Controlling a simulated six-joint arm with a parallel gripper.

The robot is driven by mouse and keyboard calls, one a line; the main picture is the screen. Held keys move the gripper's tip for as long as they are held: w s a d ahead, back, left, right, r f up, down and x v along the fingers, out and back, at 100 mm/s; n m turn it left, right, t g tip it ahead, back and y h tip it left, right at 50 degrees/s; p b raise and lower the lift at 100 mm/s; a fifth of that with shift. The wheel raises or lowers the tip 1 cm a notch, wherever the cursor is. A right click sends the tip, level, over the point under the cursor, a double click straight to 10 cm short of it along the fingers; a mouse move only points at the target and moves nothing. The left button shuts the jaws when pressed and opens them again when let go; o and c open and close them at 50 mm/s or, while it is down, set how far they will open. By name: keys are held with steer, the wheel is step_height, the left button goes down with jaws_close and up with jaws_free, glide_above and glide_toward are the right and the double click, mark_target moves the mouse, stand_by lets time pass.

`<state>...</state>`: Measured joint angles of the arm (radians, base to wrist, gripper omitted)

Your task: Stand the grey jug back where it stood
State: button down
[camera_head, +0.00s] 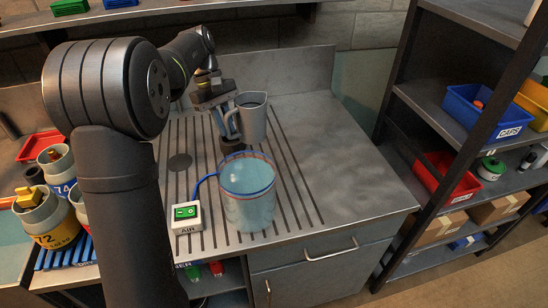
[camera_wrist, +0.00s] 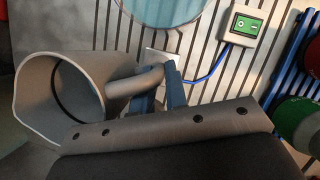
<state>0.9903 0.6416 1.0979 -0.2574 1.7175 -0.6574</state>
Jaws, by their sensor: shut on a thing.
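The grey jug (camera_head: 253,118) is near the back of the grooved metal bench (camera_head: 330,135). It looks roughly upright in the head view, open mouth up and handle to the left. My gripper (camera_head: 227,117) is at the handle side. In the wrist view the blue fingers of my gripper (camera_wrist: 164,82) are shut around the handle of the jug (camera_wrist: 95,95), whose wide mouth opens to the left.
A clear vessel with bluish contents (camera_head: 248,205) stands in front of the jug, joined by a blue tube to a white AIR switch box (camera_head: 186,215). The bench's right side is clear. Shelves with bins stand at right.

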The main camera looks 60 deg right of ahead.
mark_target(252, 124)
steer(key=s+d+f+n+h, duration=0.2)
steer(key=s+d+n, duration=0.2)
steer(key=s, duration=0.5)
steer(key=s+d+f+n+h, duration=0.1)
steer(key=s+d+f+n, duration=0.2)
steer(key=s, duration=0.7)
steer(key=shift+n, duration=0.6)
steer(key=shift+w+d+f, duration=0.4)
steer(key=shift+w+f, duration=1.2)
steer(key=shift+w, duration=0.3)
steer(key=shift+w+d+f, duration=0.45)
steer(key=shift+w+f, duration=1.2)
steer(key=shift+w, duration=0.2)
steer(key=shift+w+d+f, duration=0.4)
steer(key=shift+w+f, duration=1.2)
steer(key=shift+w, duration=0.3)
steer(key=c, duration=1.8)
jaws_free()
steer(key=shift+f, duration=0.15)
steer(key=o, duration=0.4)
steer(key=shift+c, duration=0.2)
steer(key=v, duration=1.2)
steer(key=shift+a, duration=0.15)
